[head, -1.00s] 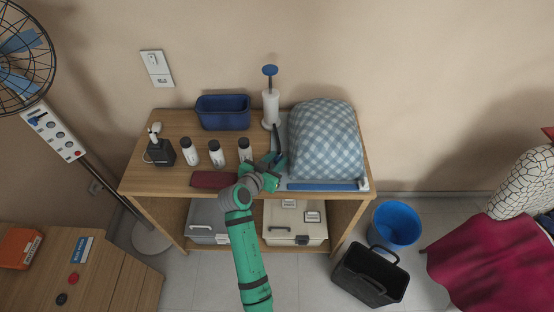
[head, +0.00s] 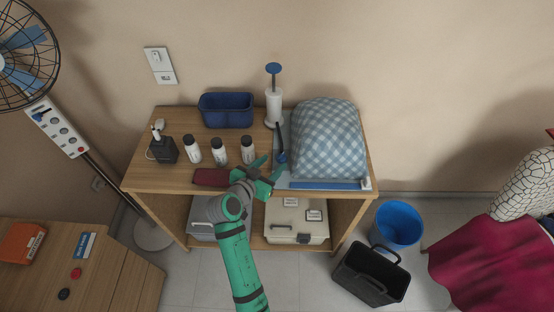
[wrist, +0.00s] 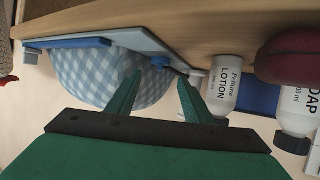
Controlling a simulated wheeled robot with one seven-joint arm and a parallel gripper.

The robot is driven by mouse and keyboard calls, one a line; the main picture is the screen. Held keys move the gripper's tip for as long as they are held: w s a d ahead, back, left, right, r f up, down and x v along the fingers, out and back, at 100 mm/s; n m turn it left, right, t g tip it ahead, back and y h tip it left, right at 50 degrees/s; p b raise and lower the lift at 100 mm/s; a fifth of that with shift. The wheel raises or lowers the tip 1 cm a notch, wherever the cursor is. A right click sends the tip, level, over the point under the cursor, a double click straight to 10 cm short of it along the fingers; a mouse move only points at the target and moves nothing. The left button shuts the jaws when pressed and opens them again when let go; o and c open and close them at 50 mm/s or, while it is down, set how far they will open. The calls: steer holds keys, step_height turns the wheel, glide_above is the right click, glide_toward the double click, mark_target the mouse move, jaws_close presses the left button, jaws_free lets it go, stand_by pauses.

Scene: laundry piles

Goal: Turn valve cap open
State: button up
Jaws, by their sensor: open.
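A blue-and-white checked bundle (head: 327,140) lies on a pale grey-blue sheet on the wooden shelf top, with a blue strip (head: 323,185) along its front edge. A small round blue piece (head: 281,157), which looks like the valve cap, sits at the bundle's left side with a dark lever rising from it. It also shows in the wrist view (wrist: 160,62). My green gripper (head: 273,168) is open and empty, just in front of the cap. In the wrist view its fingertips (wrist: 157,78) stand apart on either side of the cap's line, without clear contact.
A white pump with a blue handle (head: 274,105) stands behind. Several white bottles, one a lotion bottle (wrist: 224,82), and a dark red item (head: 210,177) are left of my gripper. A blue bin (head: 225,112) is at the back. Boxes fill the lower shelf (head: 297,222).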

mark_target(282, 157)
steer(key=shift+v, duration=2.6)
steer(key=shift+w+d+f, duration=0.1)
steer(key=shift+d+f, duration=0.05)
steer(key=shift+d, duration=0.05)
steer(key=c, duration=0.9)
steer(key=d+g+y, duration=0.1)
steer(key=d, duration=0.1)
steer(key=w+d+g+y, duration=0.1)
steer(key=d, duration=0.1)
steer(key=w+d+f+m+g+y, duration=0.1)
steer(key=d, duration=0.1)
steer(key=shift+w+d+g+y, duration=0.1)
steer(key=shift+g+y, duration=0.2)
jaws_close()
steer(key=s+d+r+n+g+y, duration=0.1)
steer(key=d+r+n+y, duration=0.15)
steer(key=r+y, duration=0.3)
steer(key=x, duration=0.9)
steer(key=shift+f, duration=0.15)
